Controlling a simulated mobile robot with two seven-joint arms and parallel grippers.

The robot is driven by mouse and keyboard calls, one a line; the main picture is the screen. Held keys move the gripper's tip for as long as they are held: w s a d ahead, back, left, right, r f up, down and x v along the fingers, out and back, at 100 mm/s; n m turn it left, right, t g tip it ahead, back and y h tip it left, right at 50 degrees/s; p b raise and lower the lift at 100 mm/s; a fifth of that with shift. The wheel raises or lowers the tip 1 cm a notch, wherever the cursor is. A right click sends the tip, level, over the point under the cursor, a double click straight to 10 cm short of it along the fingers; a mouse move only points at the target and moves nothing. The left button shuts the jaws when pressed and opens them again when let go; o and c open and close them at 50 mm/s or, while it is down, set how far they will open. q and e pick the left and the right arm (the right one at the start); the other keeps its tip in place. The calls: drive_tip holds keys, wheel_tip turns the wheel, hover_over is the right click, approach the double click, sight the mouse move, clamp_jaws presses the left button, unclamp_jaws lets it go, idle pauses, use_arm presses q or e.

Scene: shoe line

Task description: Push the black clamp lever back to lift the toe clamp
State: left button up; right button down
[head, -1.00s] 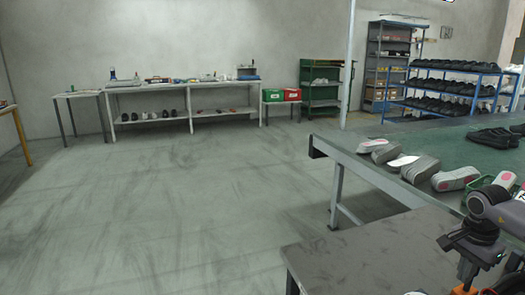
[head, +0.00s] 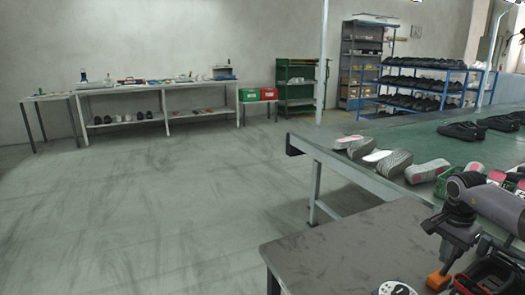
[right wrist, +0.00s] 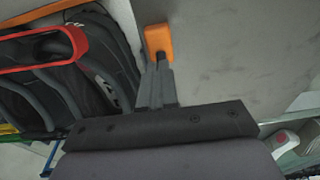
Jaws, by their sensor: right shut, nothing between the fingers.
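My right gripper (head: 438,280) is at the lower right of the head view, with its orange fingertips pointing down over the dark table. In the right wrist view the right gripper (right wrist: 158,42) is shut, its orange tips together and empty. A dark, ribbed black object (right wrist: 75,80) lies left of the fingers there, with a red loop (right wrist: 45,48) across it. I cannot tell whether these belong to the clamp. I cannot make out the black clamp lever or the toe clamp in either view. My left gripper is not in view.
The dark-topped table (head: 345,245) has a white round device (head: 397,287) at its front edge. A green-topped bench (head: 420,145) behind carries several shoes and a green basket (head: 455,180). A shoe rack (head: 420,85) stands at the back. The floor at left is clear.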

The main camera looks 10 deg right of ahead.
drive_tip(key=shift+a, duration=0.1)
idle(0.4)
drive_tip(key=shift+s+a+r+p, duration=0.15)
drive_tip(key=shift+a+p, duration=0.15)
drive_tip(key=shift+p, duration=0.2)
drive_tip(key=shift+s+a, duration=0.1)
drive_tip(key=shift+a, duration=0.25)
wheel_tip(320, 180, up, 9)
drive_tip(key=p, duration=0.8)
drive_tip(key=shift+f, duration=0.2)
